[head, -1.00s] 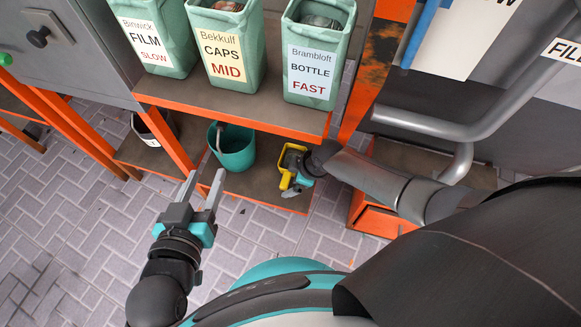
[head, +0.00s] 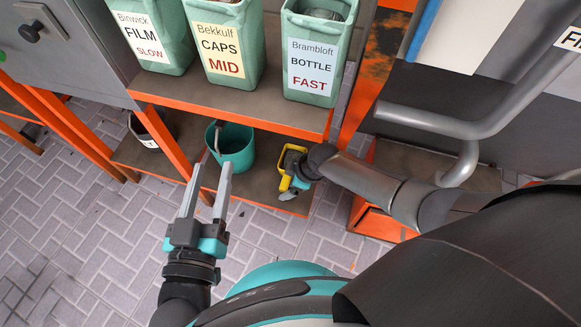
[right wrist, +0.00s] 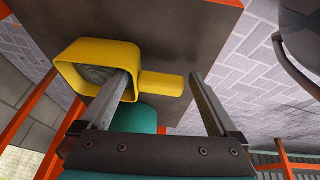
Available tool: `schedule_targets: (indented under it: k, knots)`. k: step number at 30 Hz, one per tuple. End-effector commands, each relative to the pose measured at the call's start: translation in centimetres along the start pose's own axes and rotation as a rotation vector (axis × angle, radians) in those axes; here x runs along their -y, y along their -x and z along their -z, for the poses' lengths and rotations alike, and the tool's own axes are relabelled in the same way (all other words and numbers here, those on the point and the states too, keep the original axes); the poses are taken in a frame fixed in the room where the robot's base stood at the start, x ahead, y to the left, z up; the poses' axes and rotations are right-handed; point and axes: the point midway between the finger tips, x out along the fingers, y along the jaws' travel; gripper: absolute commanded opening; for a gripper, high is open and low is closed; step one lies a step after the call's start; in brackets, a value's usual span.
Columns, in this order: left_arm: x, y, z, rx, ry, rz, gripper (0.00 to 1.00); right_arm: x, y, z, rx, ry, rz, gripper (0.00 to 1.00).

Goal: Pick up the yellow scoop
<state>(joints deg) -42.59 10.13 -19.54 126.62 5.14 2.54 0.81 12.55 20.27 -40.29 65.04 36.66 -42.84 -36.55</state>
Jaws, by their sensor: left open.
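The yellow scoop (head: 287,160) is on the lower shelf, near its right end, in the head view. In the right wrist view the scoop (right wrist: 72,66) shows its hollow bowl at the upper left and a short handle pointing right. My right gripper (right wrist: 160,82) is open, with its fingers apart. Its left finger overlaps the bowl's opening and the handle shows between the fingers; I cannot tell whether they touch. In the head view this gripper (head: 298,183) is beside the scoop, partly hidden by its own wrist. My left gripper (head: 209,188) is open and empty, in front of the shelf.
A teal bucket (head: 235,148) stands left of the scoop on the lower shelf (head: 260,198). Labelled green bins stand on the upper shelf (head: 240,97) above. Orange legs and a grey pipe rail (head: 430,122) flank the space. The paved floor at the left is clear.

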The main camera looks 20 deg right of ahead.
Motion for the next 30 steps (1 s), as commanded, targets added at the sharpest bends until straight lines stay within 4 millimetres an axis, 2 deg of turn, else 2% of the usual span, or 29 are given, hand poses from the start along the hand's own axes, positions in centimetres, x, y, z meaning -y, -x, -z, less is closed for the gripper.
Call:
schedule_targets:
  k: [2, 22, 30]
  knots:
    - [0.00, 0.00, -0.01, 0.001, 0.000, 0.000, 0.50, 0.01, 0.00, 0.01, 0.000, 0.000, 0.000, 0.85]
    - [0.02, -0.02, -0.03, 0.002, -0.001, 0.001, 0.50, 0.03, 0.00, -0.02, 0.000, 0.000, 0.001, 0.10]
    - [0.02, 0.00, 0.00, 0.005, -0.002, 0.000, 0.50, 0.00, 0.03, 0.03, -0.001, 0.000, 0.000, 0.10]
